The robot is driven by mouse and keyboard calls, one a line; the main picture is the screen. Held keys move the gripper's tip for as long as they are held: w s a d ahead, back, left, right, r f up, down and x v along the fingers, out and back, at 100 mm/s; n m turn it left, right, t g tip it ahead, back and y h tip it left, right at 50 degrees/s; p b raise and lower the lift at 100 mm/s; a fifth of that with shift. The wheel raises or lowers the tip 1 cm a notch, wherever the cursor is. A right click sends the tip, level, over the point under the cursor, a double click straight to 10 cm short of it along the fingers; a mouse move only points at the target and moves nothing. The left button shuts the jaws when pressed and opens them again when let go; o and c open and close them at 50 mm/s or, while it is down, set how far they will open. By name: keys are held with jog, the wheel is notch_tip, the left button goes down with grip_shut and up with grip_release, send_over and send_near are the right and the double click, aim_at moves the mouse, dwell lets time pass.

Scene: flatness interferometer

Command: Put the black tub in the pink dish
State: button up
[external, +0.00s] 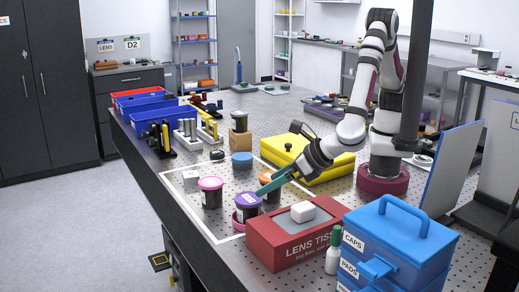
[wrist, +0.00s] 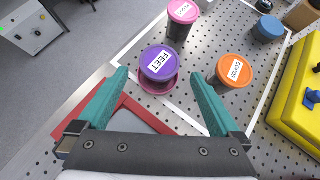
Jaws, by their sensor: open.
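A dark tub with a purple lid (external: 248,201), marked FEET in the wrist view (wrist: 158,62), stands upright. The pink dish (external: 237,218) shows around its base, and its rim shows below the lid in the wrist view (wrist: 157,89). The tub appears to stand inside the dish; its exact seating is hidden. My gripper (external: 268,187) has teal fingers, open and empty. In the wrist view its fingertips (wrist: 160,75) lie on either side of the purple-lidded tub, apart from it.
A pink-lidded dark tub (external: 210,191) and an orange-lidded tub (wrist: 235,71) stand nearby. A red lens tissue box (external: 285,245) stands close in front, with a blue toolbox (external: 400,245) to its right. A yellow case (external: 300,155) lies behind. Bare perforated plate lies between the tubs.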

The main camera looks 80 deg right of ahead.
jog(key=v, duration=0.5)
jog(key=w+d+r+m+g+h, duration=0.1)
jog(key=d+r+m+g+h, duration=0.15)
jog(key=d+m, duration=0.7)
jog(key=w+d+r+m+g+h, duration=0.1)
jog(key=d+r+m+g, duration=0.4)
jog(key=d, duration=0.7)
jog(key=s+d+m+g+y, duration=0.1)
jog(key=s+d+m+y, duration=0.2)
jog(key=s+m, duration=0.4)
jog(key=s+d+m+g+y, duration=0.1)
jog(key=s+d+m+y, duration=0.3)
jog(key=m, duration=1.4)
jog(key=s+d, duration=0.1)
jog(key=s, duration=0.3)
jog(key=shift+g, duration=0.35)
